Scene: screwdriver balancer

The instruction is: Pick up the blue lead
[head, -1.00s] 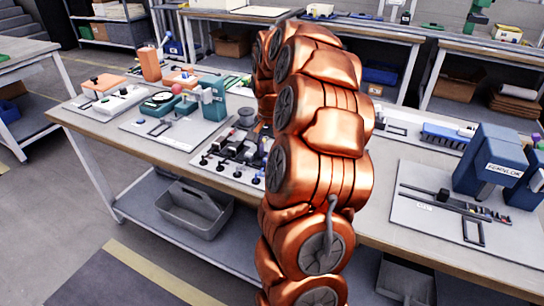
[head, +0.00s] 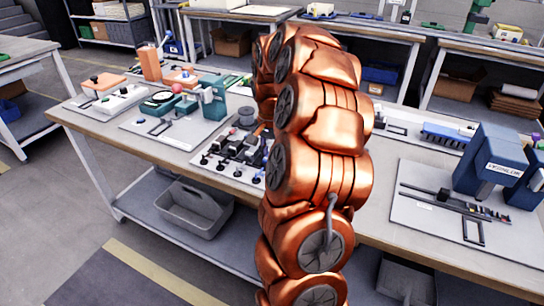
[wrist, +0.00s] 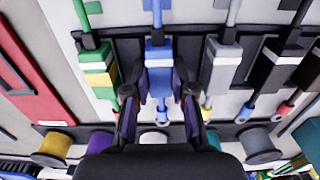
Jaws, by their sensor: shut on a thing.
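The blue lead (wrist: 159,72) has a blue body with pale bands and a blue cable running up from it. In the wrist view it sits in a slot of a dark rack (wrist: 190,50), between other leads. My gripper (wrist: 161,95) has one finger on each side of the blue lead's lower part and is shut on it. The lead's blue lower end shows between the fingers. In the head view my copper arm hides the gripper, and I cannot make out the blue lead clearly.
A green and yellow-banded lead (wrist: 98,70) stands close on the left and a grey one (wrist: 221,68) close on the right. Several spools, including a gold one (wrist: 52,148) and a grey one (wrist: 258,145), lie below the rack.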

